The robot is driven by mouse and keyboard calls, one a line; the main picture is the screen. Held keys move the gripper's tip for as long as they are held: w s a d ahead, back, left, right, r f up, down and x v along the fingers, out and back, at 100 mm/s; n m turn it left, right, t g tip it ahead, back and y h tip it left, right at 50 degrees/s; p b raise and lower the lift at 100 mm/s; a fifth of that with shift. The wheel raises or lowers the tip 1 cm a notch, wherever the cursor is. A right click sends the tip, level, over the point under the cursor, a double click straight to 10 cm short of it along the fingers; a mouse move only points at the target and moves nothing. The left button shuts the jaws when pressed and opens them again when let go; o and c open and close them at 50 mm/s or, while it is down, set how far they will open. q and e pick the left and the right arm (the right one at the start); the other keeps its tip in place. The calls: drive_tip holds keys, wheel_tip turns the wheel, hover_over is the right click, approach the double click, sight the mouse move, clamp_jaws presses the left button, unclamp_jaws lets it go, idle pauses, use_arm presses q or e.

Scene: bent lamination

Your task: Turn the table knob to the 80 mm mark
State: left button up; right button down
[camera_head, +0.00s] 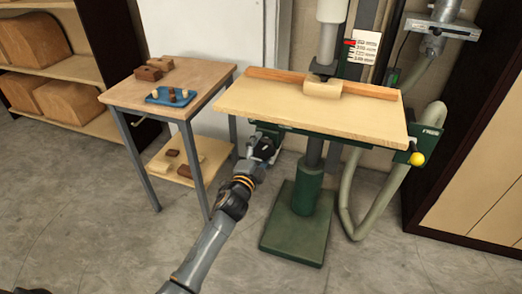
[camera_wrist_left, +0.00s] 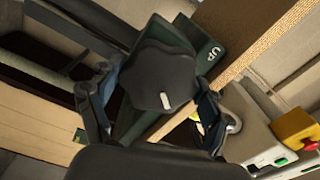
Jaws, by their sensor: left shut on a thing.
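The black table knob (camera_wrist_left: 160,65) shows in the left wrist view, a lobed dark grip with one short white mark on its face. My left gripper (camera_wrist_left: 155,88) is shut on it, one finger on each side. Behind it is a green plate (camera_wrist_left: 212,52) lettered UP. In the head view my left gripper (camera_head: 264,147) is at the front left underside of the pale wooden machine table (camera_head: 305,118), and the knob is hidden there. A small card with lines of text (camera_head: 364,47) hangs behind the table. My right gripper is not in view.
A side table (camera_head: 125,92) with a blue tray (camera_head: 158,99) and wood blocks stands left. A green column base (camera_head: 295,235) is below the machine table. A yellow ball handle (camera_head: 417,159) is at its right.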

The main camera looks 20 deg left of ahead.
use_arm(q)
drive_tip(key=n, duration=0.2)
drive_tip(key=f+n, duration=0.1)
drive_tip(key=n, duration=0.1)
drive_tip(key=n+p, duration=0.1)
drive_tip(key=n, duration=0.1)
drive_tip(key=shift+s+f, duration=0.25)
drive_tip(key=shift+f, duration=0.05)
drive_tip(key=shift+n, duration=0.3)
drive_tip(key=shift+d, duration=0.1)
drive_tip(key=o, duration=1.1)
drive_tip(key=shift+w+f, duration=0.2)
drive_tip(key=shift+s+r, duration=0.2)
drive_tip(key=shift+r, duration=0.1)
drive_tip(key=s, duration=1.1)
drive_tip(key=shift+s+a, duration=0.35)
drive_tip(key=shift+a, duration=0.05)
